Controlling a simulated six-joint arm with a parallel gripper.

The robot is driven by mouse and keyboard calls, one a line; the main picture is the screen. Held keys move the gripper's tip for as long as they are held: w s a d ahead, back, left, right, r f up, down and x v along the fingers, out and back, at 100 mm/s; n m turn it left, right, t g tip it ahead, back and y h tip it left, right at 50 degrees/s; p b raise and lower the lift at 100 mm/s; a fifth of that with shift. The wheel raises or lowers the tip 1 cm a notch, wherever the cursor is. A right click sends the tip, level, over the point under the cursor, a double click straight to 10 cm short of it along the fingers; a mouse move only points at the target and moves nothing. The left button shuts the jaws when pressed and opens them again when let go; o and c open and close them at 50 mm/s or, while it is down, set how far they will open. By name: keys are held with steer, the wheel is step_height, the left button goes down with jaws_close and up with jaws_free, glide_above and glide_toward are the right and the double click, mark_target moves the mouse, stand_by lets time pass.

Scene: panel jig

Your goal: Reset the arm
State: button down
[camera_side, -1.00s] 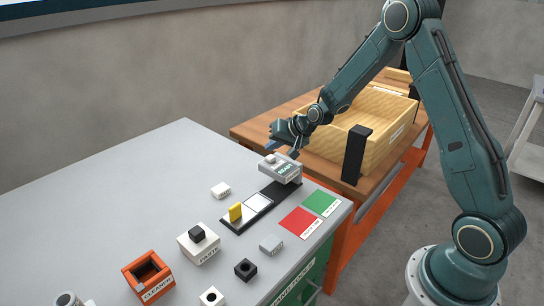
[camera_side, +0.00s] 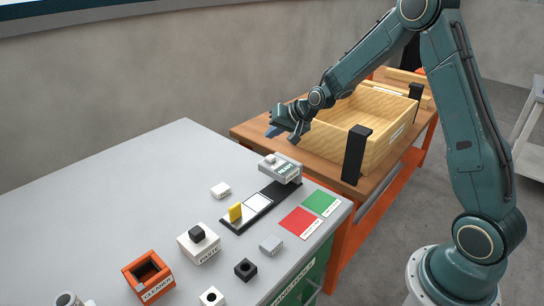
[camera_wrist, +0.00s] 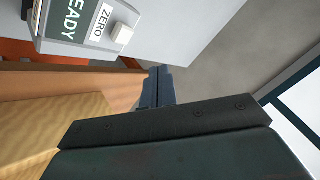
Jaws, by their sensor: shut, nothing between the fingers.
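My gripper (camera_side: 272,131) is shut and empty in the side view. It hangs in the air above the far end of the grey worktop, near the wooden bench. Its closed fingers (camera_wrist: 158,88) show in the wrist view. The grey device with a "READY" display (camera_side: 280,168) stands on the worktop below and in front of the gripper. In the wrist view the device (camera_wrist: 85,25) shows a green display, a "ZERO" label and a white button, apart from the fingers.
A wooden crate (camera_side: 385,108) with black uprights sits on the bench. The grey worktop (camera_side: 120,195) carries a black strip with a yellow piece, a "WASTE" box (camera_side: 199,244), an orange "CLEANER" box (camera_side: 148,278), red (camera_side: 299,222) and green (camera_side: 320,203) pads, and small blocks. Its far left is clear.

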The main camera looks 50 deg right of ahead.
stand_by(0.3)
steer(key=s+a+r+n+g, duration=0.1)
steer(key=s+a+r+n, duration=0.1)
steer(key=s+a+r, duration=0.35)
steer(key=s+a+r+n+g, duration=0.1)
steer(key=s+a+r+n, duration=0.1)
steer(key=s+r, duration=0.65)
steer(key=s+a+r+n+g+h, duration=0.1)
steer(key=s+a+n, duration=0.2)
steer(key=s, duration=2)
steer(key=shift+r+n+g, duration=0.2)
steer(key=shift+n+g, duration=0.1)
steer(key=shift+n, duration=0.1)
